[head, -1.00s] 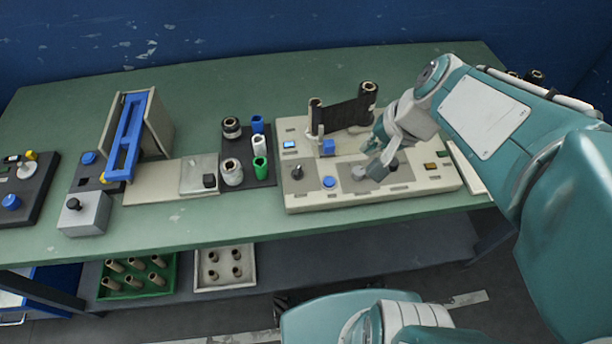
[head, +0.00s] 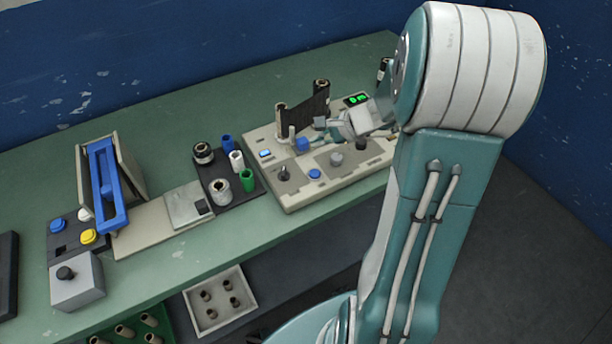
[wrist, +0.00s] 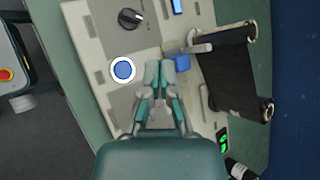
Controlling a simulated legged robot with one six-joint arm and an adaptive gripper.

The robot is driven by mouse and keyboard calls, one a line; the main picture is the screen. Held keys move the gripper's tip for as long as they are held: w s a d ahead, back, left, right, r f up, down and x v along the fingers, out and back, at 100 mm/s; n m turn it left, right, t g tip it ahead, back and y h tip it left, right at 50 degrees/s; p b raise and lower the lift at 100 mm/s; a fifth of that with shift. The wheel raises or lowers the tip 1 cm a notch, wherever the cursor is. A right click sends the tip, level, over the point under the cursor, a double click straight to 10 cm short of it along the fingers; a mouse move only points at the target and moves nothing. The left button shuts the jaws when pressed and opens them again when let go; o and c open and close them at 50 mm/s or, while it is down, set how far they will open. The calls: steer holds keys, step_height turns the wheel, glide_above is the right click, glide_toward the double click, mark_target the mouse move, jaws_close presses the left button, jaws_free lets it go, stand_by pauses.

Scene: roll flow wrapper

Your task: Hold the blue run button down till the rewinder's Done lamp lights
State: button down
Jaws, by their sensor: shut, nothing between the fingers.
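The rewinder (head: 285,196) is a beige console with a dark web stretched between two rolls (head: 303,112). A round blue button (head: 314,174) sits on its front part; in the wrist view the button (wrist: 123,69) has a white ring. My gripper (wrist: 161,68) is shut and empty over the console, between the round button and a blue block (wrist: 179,63), apart from the button. In the head view my gripper (head: 322,139) is just right of the blue block (head: 302,144). I cannot make out a Done lamp; my arm hides the console's right end.
A green-lit display (head: 357,99) is at the back right. A dark tray (head: 258,188) with several spools and a blue-framed device (head: 104,185) stand left.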

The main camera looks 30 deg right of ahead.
mark_target(316, 173)
steer(key=f, duration=0.3)
steer(key=shift+a+f, duration=0.3)
steer(key=shift+a, duration=0.1)
steer(key=f, duration=0.2)
steer(key=d+f, duration=0.1)
steer(key=f, duration=0.1)
steer(key=shift+d+f, duration=0.2)
steer(key=shift+f, duration=0.15)
steer(key=shift+a+f, duration=0.2)
steer(key=shift+a, duration=0.25)
steer(key=shift+d, duration=0.3)
steer(key=shift+a, duration=0.2)
steer(key=shift+d+f, duration=0.1)
steer(key=shift+f, duration=0.05)
steer(key=shift+f, duration=0.2)
